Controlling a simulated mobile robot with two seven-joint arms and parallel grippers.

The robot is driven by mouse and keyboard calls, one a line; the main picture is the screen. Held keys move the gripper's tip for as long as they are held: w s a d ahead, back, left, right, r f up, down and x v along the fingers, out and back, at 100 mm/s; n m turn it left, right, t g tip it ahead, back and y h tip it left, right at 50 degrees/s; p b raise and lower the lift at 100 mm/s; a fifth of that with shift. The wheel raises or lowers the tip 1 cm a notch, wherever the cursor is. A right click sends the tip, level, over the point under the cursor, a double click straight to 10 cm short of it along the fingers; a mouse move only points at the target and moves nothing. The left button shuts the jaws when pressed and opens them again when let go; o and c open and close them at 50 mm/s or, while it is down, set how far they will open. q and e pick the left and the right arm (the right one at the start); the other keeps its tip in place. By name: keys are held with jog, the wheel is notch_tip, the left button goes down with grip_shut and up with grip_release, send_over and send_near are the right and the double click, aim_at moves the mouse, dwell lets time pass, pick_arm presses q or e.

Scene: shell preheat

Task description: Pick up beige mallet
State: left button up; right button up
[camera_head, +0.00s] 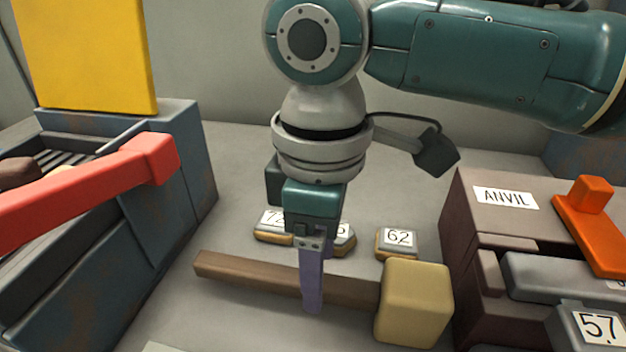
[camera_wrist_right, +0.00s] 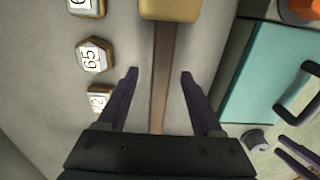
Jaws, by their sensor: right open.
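The beige mallet lies on the grey bench, with a blocky beige head (camera_head: 413,304) at the right and a long brown wooden handle (camera_head: 235,272) reaching left. In the right wrist view, the head (camera_wrist_right: 170,9) is at the top edge and the handle (camera_wrist_right: 163,75) runs down the middle. My right gripper (camera_head: 312,306) points down over the handle. In its wrist view, the open purple fingers (camera_wrist_right: 159,75) stand on either side of the handle, with gaps on both sides. Purple prongs at that view's lower right may be my left gripper (camera_wrist_right: 298,157); its opening is unclear.
Numbered blocks, including one marked 62 (camera_head: 397,242), sit behind the handle. A dark anvil block (camera_head: 464,230) with an orange-handled piece (camera_head: 595,240) stands close right of the mallet head. A blue-grey box (camera_head: 178,190) with a red bar (camera_head: 90,190) is at left.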

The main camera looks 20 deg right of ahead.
notch_tip(320, 180, down, 4)
jog(key=shift+s+f+b, duration=0.1)
jog(key=shift+b, duration=0.35)
grip_shut()
dwell(1.1)
